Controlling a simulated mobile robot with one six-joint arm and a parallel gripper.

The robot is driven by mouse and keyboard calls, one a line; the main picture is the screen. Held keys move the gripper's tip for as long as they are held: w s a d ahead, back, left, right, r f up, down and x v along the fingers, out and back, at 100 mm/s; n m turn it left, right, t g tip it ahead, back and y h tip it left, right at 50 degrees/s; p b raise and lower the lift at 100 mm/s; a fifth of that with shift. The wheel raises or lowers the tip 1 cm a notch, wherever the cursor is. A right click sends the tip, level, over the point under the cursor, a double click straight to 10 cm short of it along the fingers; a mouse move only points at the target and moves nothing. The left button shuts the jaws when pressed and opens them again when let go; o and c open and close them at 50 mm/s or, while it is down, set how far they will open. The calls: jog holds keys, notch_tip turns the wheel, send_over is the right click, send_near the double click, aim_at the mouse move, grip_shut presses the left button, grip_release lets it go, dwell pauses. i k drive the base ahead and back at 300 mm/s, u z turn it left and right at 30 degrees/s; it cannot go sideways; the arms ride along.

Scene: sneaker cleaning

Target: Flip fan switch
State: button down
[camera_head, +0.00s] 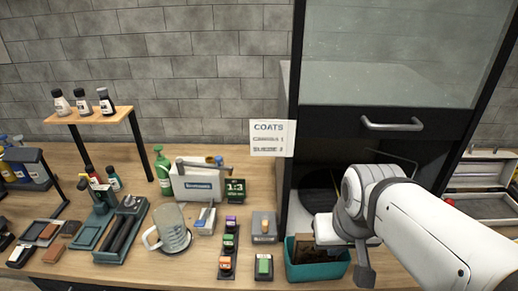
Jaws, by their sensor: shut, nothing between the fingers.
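A grey box (264,226) with a small yellowish knob on top stands on the bench left of the cabinet. A dark box with a green top (263,266) stands in front of it. Either could be the fan switch; I cannot tell which. A dark round shape, possibly the fan (319,190), shows inside the cabinet, partly hidden by my arm. My gripper (343,245) is at the cabinet's front, over the teal bin, to the right of both boxes and apart from them. It is shut and empty; its fingertips are hard to make out.
The glass-fronted cabinet (388,119) has a metal handle (392,124). The teal bin (317,271) stands below my gripper. A row of coloured blocks (229,247), a glass mug (172,230) and a 1:3 sign (236,190) stand left. A COATS sign (273,138) hangs beside the cabinet.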

aim_at(263, 263)
jog(key=z, duration=0.95)
jog(key=k, duration=1.2)
jog(key=u, duration=0.85)
jog(key=i, duration=1)
jog(key=u, duration=0.05)
